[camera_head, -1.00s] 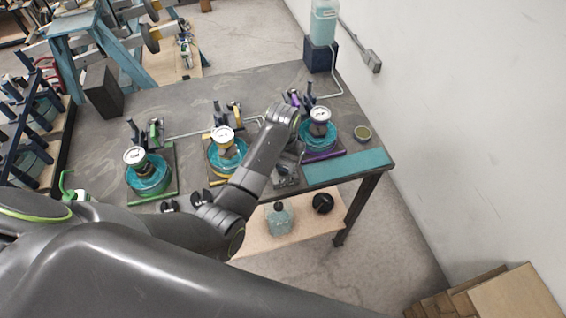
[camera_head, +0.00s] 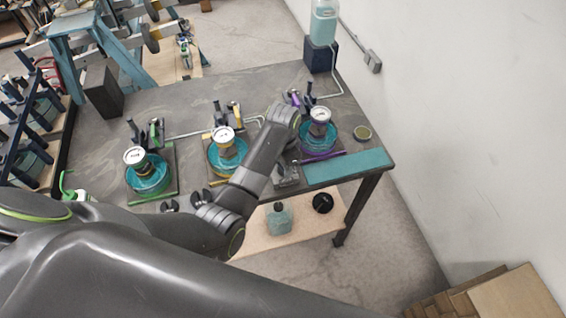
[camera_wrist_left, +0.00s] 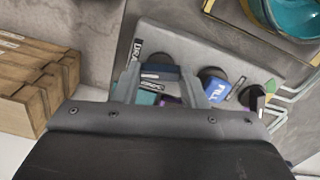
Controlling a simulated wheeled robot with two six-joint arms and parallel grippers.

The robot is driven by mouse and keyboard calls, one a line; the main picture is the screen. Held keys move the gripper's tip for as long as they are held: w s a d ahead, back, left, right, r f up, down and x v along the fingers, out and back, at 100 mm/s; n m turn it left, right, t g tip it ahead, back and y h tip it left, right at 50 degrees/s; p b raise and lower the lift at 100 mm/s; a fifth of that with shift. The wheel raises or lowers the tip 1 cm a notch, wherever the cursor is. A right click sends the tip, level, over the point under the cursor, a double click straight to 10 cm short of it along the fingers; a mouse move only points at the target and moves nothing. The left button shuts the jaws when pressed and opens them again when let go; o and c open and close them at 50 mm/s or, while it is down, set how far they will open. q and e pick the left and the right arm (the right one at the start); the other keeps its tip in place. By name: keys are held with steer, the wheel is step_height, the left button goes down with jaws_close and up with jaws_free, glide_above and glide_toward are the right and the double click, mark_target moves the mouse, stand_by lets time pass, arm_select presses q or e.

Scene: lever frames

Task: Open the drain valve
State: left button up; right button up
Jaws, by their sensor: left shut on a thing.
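My left arm reaches over the table to the purple-edged station. My left gripper (camera_wrist_left: 160,82) is shut on a dark blue lever (camera_wrist_left: 158,72) beside a label reading "DRA", partly cut off, on a grey panel (camera_wrist_left: 178,45). Teal and purple parts show below the lever between the fingers. A blue handle marked "FILL" (camera_wrist_left: 218,90) stands just right of the right finger. In the head view my forearm mostly hides the gripper and lever. The station's white gauge (camera_head: 320,115) stands above a teal round vessel. My right gripper is out of view.
Stations with a green-edged base and gauge (camera_head: 134,155) and a yellow-edged base and gauge (camera_head: 222,134) stand to the left on the grey table (camera_head: 190,100). A bottle of teal liquid (camera_head: 323,22) is at the back right. A lower shelf (camera_head: 295,225) holds a flask. A white wall is right.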

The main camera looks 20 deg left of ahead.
arm_select(q)
steer(key=shift+w, duration=0.1)
steer(key=o, duration=1)
